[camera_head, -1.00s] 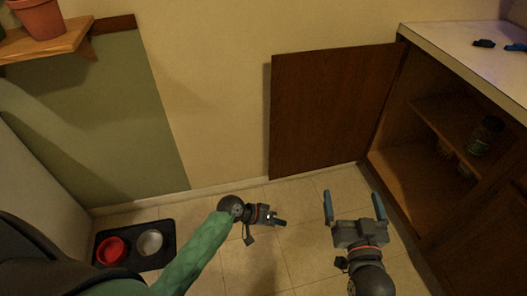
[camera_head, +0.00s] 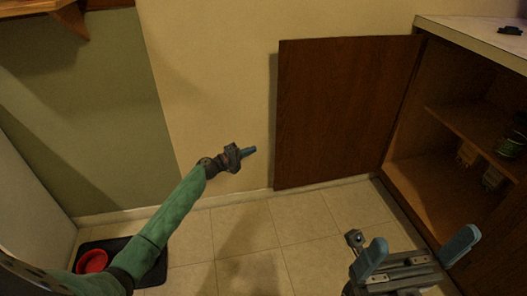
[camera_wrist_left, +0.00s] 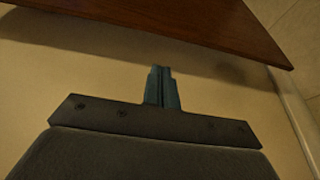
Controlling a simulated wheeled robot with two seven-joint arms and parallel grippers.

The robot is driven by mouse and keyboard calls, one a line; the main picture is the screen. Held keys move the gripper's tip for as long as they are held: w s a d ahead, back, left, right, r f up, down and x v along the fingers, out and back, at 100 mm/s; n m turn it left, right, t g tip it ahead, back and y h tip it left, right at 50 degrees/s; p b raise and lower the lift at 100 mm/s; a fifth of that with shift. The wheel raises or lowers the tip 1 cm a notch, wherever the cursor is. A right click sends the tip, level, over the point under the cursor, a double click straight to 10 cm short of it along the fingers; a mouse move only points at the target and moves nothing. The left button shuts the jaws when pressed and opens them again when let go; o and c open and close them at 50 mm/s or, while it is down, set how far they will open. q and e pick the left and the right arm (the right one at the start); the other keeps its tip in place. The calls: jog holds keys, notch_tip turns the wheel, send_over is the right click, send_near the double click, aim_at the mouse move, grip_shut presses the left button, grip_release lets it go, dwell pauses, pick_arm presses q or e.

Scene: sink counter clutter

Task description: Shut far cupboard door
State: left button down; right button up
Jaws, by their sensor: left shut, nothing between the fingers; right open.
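The far cupboard door (camera_head: 345,112) is a dark brown wooden panel, swung wide open on the left of the cupboard and close to the wall. Its lower part also shows at the top of the left wrist view (camera_wrist_left: 180,22). The open cupboard (camera_head: 440,165) has a shelf inside. My left gripper (camera_head: 249,151) is shut and empty, just left of the door's free edge and apart from it. It also shows in the left wrist view (camera_wrist_left: 161,85). My right gripper (camera_head: 418,258) is open and empty, low in front of the cupboard.
A jar (camera_head: 511,143) and small items stand in the cupboard. Dark objects (camera_head: 510,30) lie on the countertop (camera_head: 480,42). A red bowl (camera_head: 91,261) sits on a black mat (camera_head: 150,278) at lower left. The tiled floor (camera_head: 300,228) before the door is clear.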

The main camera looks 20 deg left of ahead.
pick_arm(q)
jog(key=b+x, duration=0.1)
jog(key=x, duration=0.8)
jog(key=shift+w+d, duration=0.2)
jog(key=shift+d, duration=0.05)
